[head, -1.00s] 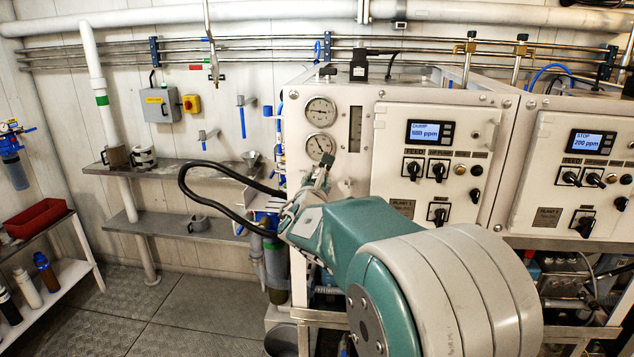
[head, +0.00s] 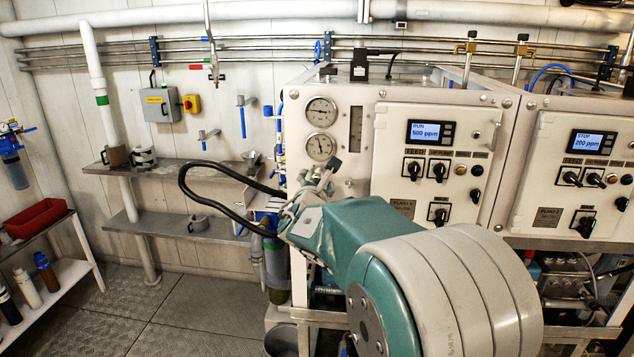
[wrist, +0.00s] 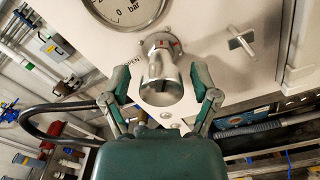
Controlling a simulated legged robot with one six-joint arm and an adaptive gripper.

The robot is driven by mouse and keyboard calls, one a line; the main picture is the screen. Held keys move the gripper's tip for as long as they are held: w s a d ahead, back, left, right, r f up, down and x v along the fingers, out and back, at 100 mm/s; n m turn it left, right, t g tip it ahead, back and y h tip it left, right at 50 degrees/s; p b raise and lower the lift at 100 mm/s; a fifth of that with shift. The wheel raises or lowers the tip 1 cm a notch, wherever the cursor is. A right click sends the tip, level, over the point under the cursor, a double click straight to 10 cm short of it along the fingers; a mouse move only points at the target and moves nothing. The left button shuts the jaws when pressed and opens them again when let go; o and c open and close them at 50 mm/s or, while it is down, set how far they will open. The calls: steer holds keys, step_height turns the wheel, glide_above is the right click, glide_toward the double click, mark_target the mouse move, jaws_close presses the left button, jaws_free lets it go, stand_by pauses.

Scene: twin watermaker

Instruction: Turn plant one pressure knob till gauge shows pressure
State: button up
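In the wrist view the plant one pressure knob (wrist: 164,80) is a silver cylinder on a round collar, below a bar gauge (wrist: 135,8) that is cut off by the top edge. My gripper (wrist: 161,78) has one finger on each side of the knob. The fingers are spread, and small gaps seem to show between them and the knob. In the head view my gripper (head: 320,175) is just below the lower gauge (head: 320,147) and hides the knob. The upper gauge (head: 321,111) is above it. The plant one display (head: 424,132) reads RUN, 500 ppm.
A T-shaped valve handle (wrist: 242,40) is right of the knob in the wrist view. Plant one's switch panel (head: 400,115) is right of the gauges, with plant two's panel (head: 545,140) beyond. A metal shelf (head: 190,172) and open floor are at left.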

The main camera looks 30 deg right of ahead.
stand_by(0.3)
steer(key=v, duration=1.2)
steer(key=shift+f, duration=0.1)
steer(key=s+d+f+m+g, duration=0.1)
steer(key=s+f+m+g, duration=0.1)
steer(key=s+m+g, duration=0.35)
steer(key=s+d+f+m+g, duration=0.2)
steer(key=s+f+m+g, duration=0.1)
steer(key=s+m, duration=0.6)
steer(key=s+a+f+m+y, duration=0.2)
steer(key=s+a+m+y, duration=0.2)
steer(key=s+a+y, duration=0.1)
steer(key=s+a+f+m+y, duration=0.3)
steer(key=s+a+m+y, duration=0.2)
steer(key=a, duration=0.3)
steer(key=shift+a+f+g, duration=0.3)
steer(key=shift+g, duration=0.15)
steer(key=shift+s+m, duration=0.1)
steer(key=shift+m, duration=0.15)
stand_by(1.3)
